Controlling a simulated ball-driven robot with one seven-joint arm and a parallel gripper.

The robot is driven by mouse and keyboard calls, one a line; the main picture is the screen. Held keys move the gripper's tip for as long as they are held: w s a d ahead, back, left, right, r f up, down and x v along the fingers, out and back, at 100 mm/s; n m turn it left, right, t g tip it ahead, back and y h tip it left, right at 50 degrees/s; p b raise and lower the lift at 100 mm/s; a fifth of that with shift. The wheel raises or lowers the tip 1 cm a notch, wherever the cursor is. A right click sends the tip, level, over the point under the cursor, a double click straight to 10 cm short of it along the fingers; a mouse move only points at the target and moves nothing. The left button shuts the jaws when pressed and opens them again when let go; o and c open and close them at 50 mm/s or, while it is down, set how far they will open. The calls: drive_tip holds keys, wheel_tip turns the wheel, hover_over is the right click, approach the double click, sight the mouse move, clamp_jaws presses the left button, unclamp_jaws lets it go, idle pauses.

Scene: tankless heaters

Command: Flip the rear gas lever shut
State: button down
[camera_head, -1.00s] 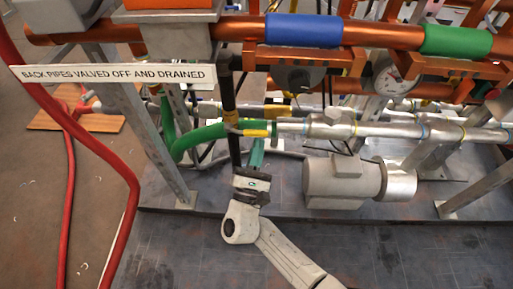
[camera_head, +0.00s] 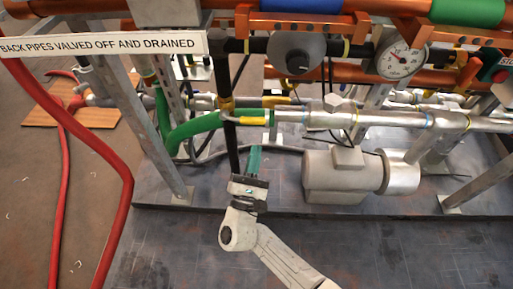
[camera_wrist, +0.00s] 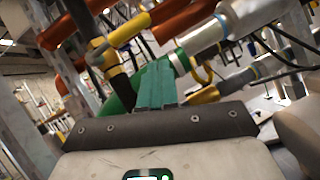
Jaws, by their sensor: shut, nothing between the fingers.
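Two yellow handle-like parts show near the upright black pipe in the head view: one (camera_head: 253,121) in front at the end of the green hose, another (camera_head: 277,101) just behind and above it. I cannot tell for sure which is the rear gas lever. In the wrist view a yellow handle (camera_wrist: 130,29) lies at upper left and another yellow part (camera_wrist: 204,95) right of my fingers. My gripper (camera_head: 254,160) has green fingers, shut and empty, pointing up below the pipes. Its fingers (camera_wrist: 158,90) overlap the green hose in the wrist view; contact is unclear.
A grey motor (camera_head: 335,172) stands right of my gripper. A green hose (camera_head: 190,130) curves at left, and a silver pipe (camera_head: 360,119) runs right. A sign (camera_head: 110,43) hangs across the upper left. A red hose (camera_head: 110,165) and open floor lie left.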

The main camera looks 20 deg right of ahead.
drive_tip(key=d+v, duration=0.1)
drive_tip(key=v, duration=0.7)
drive_tip(key=shift+s, duration=0.55)
drive_tip(key=shift+f, duration=0.15)
drive_tip(key=s+d+f+m+g+h, duration=0.1)
drive_tip(key=s+d+m+g, duration=0.3)
drive_tip(key=d+m+g, duration=0.4)
drive_tip(key=s+d+f+m+g+h, duration=0.1)
drive_tip(key=s+d+m+g, duration=0.4)
drive_tip(key=d+m+g, duration=0.3)
drive_tip(key=s+d+f+m+g+y, duration=0.2)
drive_tip(key=s+m+y, duration=0.1)
drive_tip(key=s+y, duration=0.3)
drive_tip(key=s+d+f+m+g+y, duration=0.1)
drive_tip(key=s+f+m+y, duration=0.25)
drive_tip(key=s+y, duration=0.2)
drive_tip(key=s+a+r+m+t+y, duration=0.1)
drive_tip(key=s+a+r+m+y, duration=0.15)
drive_tip(key=a+y, duration=0.2)
wheel_tip(320, 180, up, 33)
drive_tip(key=p, duration=3.2)
drive_tip(key=shift+w+d+f+n, duration=0.15)
drive_tip(key=shift+d+f+n, duration=0.05)
drive_tip(key=shift+n, duration=0.2)
